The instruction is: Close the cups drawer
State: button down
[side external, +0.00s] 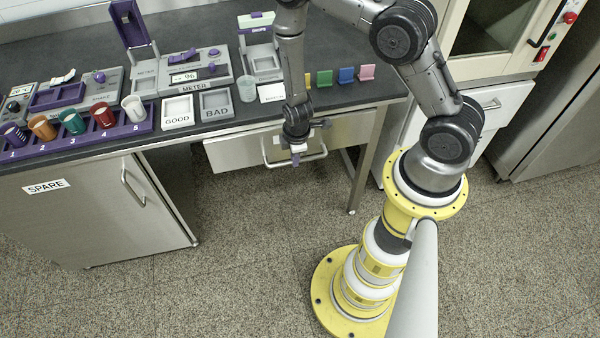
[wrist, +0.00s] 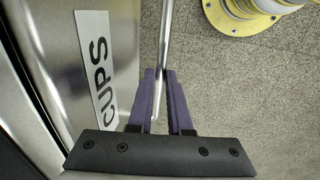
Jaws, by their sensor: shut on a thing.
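The cups drawer (side external: 237,151) is a pale metal drawer under the front edge of the dark bench. In the wrist view its front carries a white CUPS label (wrist: 97,65). A bar handle (side external: 275,162) runs along the front, and in the wrist view the bar (wrist: 163,35) passes between my purple fingers. My gripper (side external: 297,154) points down at the drawer front and is shut on the handle; its fingers also show in the wrist view (wrist: 160,85). My wrist hides part of the drawer front. How far the drawer stands out is hard to tell.
The bench top (side external: 60,85) holds a purple cup rack (side external: 90,142) with several cups, GOOD and BAD trays (side external: 216,104), and instruments. A SPARE cabinet (side external: 95,210) stands at the left, with a white drawer unit (side external: 495,105) at the right. The floor before the drawer is clear.

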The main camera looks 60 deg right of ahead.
jog(key=shift+w+d, duration=1.05)
jog(key=shift+w, duration=0.05)
jog(key=shift+d, duration=0.1)
jog(key=c, duration=0.8)
grip_release()
jog(key=shift+c, duration=0.2)
notch_tip(320, 180, up, 7)
jog(key=s+a, duration=0.1)
jog(key=shift+r, duration=0.2)
jog(key=shift+a, duration=0.1)
